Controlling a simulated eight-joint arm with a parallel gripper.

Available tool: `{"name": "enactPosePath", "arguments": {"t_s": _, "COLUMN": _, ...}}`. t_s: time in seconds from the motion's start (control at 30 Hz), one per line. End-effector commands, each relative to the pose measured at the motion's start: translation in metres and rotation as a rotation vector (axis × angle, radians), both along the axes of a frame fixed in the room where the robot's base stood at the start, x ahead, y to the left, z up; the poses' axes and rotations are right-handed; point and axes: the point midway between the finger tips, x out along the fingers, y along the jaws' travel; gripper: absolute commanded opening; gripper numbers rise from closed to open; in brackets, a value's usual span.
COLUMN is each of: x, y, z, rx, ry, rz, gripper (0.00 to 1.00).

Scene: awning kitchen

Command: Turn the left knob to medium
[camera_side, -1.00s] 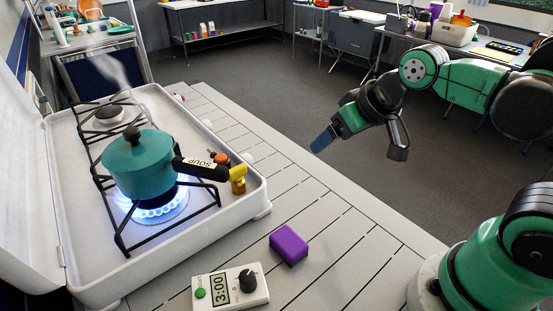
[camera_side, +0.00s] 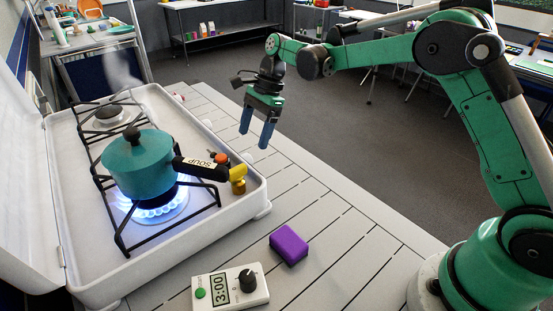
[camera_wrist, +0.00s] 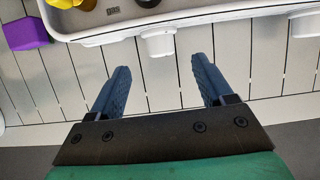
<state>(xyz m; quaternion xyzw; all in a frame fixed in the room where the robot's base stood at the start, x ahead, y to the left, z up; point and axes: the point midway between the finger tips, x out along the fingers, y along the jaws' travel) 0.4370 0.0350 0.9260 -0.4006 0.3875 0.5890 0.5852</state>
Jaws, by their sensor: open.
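The camp stove (camera_side: 75,215) stands open, with white knobs along its front edge. A white knob (camera_side: 248,157), which looks like the left one, shows small in the side view below my gripper. In the wrist view a white knob (camera_wrist: 158,41) lies ahead of the gap between my fingers, with another white knob (camera_wrist: 301,24) farther right. My gripper (camera_side: 255,138) is open and empty, fingers pointing down, above and apart from the stove's front edge; in the wrist view its fingers (camera_wrist: 160,72) are spread wide. The knob's pointer and setting are too small to read.
A yellow valve (camera_side: 238,180) is nearby. A purple block (camera_side: 289,245) and a timer (camera_side: 230,287) lie on the slatted table (camera_side: 335,230).

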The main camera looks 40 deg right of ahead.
Motion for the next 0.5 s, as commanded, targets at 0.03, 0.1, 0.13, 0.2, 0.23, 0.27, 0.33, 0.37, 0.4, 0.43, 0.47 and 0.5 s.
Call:
{"name": "enactPosePath", "arguments": {"t_s": 0.03, "x": 0.001, "y": 0.001, "z": -0.004, "rx": 0.004, "ry": 0.010, "rz": -0.010, "gripper": 0.74}}
{"name": "enactPosePath", "arguments": {"t_s": 0.1, "x": 0.002, "y": 0.003, "z": -0.010, "rx": 0.006, "ry": 0.015, "rz": -0.016, "gripper": 0.74}}
{"name": "enactPosePath", "arguments": {"t_s": 0.13, "x": 0.002, "y": 0.005, "z": -0.013, "rx": 0.006, "ry": 0.015, "rz": -0.016, "gripper": 0.74}}
{"name": "enactPosePath", "arguments": {"t_s": 0.2, "x": 0.001, "y": 0.009, "z": -0.023, "rx": 0.006, "ry": 0.015, "rz": -0.014, "gripper": 0.74}}
{"name": "enactPosePath", "arguments": {"t_s": 0.23, "x": 0.001, "y": 0.011, "z": -0.027, "rx": 0.006, "ry": 0.015, "rz": -0.014, "gripper": 0.74}}
{"name": "enactPosePath", "arguments": {"t_s": 0.27, "x": 0.001, "y": 0.012, "z": -0.031, "rx": 0.006, "ry": 0.015, "rz": -0.014, "gripper": 0.74}}
{"name": "enactPosePath", "arguments": {"t_s": 0.33, "x": 0.001, "y": 0.016, "z": -0.040, "rx": 0.005, "ry": 0.015, "rz": -0.015, "gripper": 0.74}}
{"name": "enactPosePath", "arguments": {"t_s": 0.37, "x": 0.001, "y": 0.017, "z": -0.043, "rx": 0.005, "ry": 0.014, "rz": -0.015, "gripper": 0.74}}
{"name": "enactPosePath", "arguments": {"t_s": 0.4, "x": 0.001, "y": 0.019, "z": -0.047, "rx": 0.005, "ry": 0.014, "rz": -0.015, "gripper": 0.74}}
{"name": "enactPosePath", "arguments": {"t_s": 0.43, "x": 0.001, "y": 0.020, "z": -0.049, "rx": 0.005, "ry": 0.013, "rz": -0.014, "gripper": 0.74}}
{"name": "enactPosePath", "arguments": {"t_s": 0.47, "x": 0.001, "y": 0.021, "z": -0.051, "rx": 0.005, "ry": 0.013, "rz": -0.014, "gripper": 0.74}}
{"name": "enactPosePath", "arguments": {"t_s": 0.5, "x": 0.001, "y": 0.021, "z": -0.053, "rx": 0.005, "ry": 0.013, "rz": -0.014, "gripper": 0.74}}
